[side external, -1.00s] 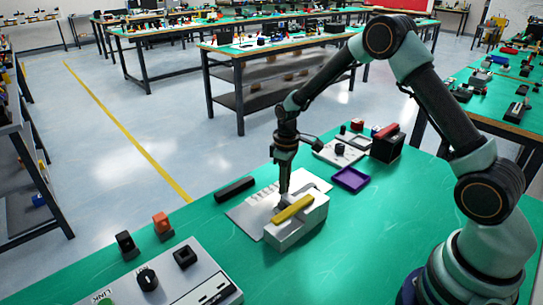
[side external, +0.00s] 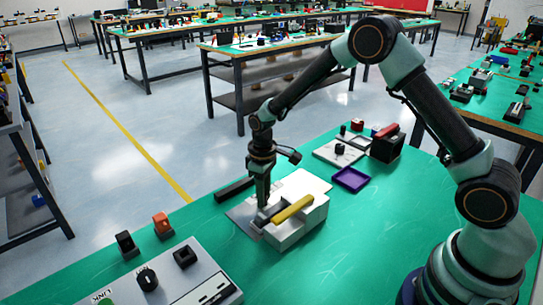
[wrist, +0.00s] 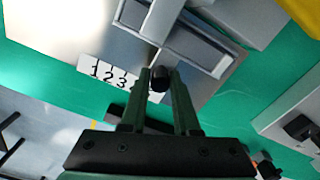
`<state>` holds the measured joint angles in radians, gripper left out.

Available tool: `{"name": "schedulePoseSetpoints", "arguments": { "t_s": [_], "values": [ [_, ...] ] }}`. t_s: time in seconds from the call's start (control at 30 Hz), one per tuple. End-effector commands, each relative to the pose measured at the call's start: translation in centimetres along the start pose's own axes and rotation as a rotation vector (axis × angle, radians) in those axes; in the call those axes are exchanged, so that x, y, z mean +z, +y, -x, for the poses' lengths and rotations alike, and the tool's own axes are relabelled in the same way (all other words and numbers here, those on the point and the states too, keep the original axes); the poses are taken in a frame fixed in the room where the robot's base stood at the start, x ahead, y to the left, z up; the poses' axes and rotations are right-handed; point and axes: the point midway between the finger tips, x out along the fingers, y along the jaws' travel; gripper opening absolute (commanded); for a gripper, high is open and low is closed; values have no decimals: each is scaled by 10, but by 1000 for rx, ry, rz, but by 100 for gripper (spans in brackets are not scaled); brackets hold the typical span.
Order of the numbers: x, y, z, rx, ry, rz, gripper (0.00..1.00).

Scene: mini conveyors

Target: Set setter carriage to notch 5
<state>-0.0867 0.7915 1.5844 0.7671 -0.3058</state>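The setter is a pale plate (side external: 303,182) on the green table, with a white block carrying a yellow bar (side external: 293,208) at its right. In the wrist view a number strip (wrist: 108,74) shows 1, 2 and 3; the marks beyond are hidden behind my fingers. A small dark knob (wrist: 160,78), apparently the carriage's, sits between my fingertips. My gripper (side external: 263,202) points down at the setter's left part and also shows in the wrist view (wrist: 160,72). Its fingers flank the knob closely; I cannot tell whether they press on it. The notch under the carriage is hidden.
A black bar (side external: 234,189) lies just behind the setter. A purple tray (side external: 350,179) and a white panel (side external: 338,153) stand back right. A grey control box (side external: 180,270) with knobs, an orange switch (side external: 162,225) and a black one (side external: 126,244) stand at front left.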

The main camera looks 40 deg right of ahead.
Motion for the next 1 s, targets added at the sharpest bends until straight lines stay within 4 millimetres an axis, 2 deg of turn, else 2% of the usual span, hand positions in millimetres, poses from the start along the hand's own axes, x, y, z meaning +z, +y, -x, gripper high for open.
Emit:
{"name": "schedulePoseSetpoints", "arguments": {
  "t_s": [0.07, 0.33, 0.47, 0.57, 0.8, 1.0],
  "values": [
    [0, 0, 0, 0, 1, -1, 55],
    [0, 0, 0, 0, 1, 0, 55],
    [-1, 1, 6, 1, 3, 0, 55],
    [-1, 1, 19, 1, 4, 0, 55],
    [-1, 1, 68, 2, 7, 0, 55],
    [-1, 1, 102, 2, 5, 0, 55]
  ]
}}
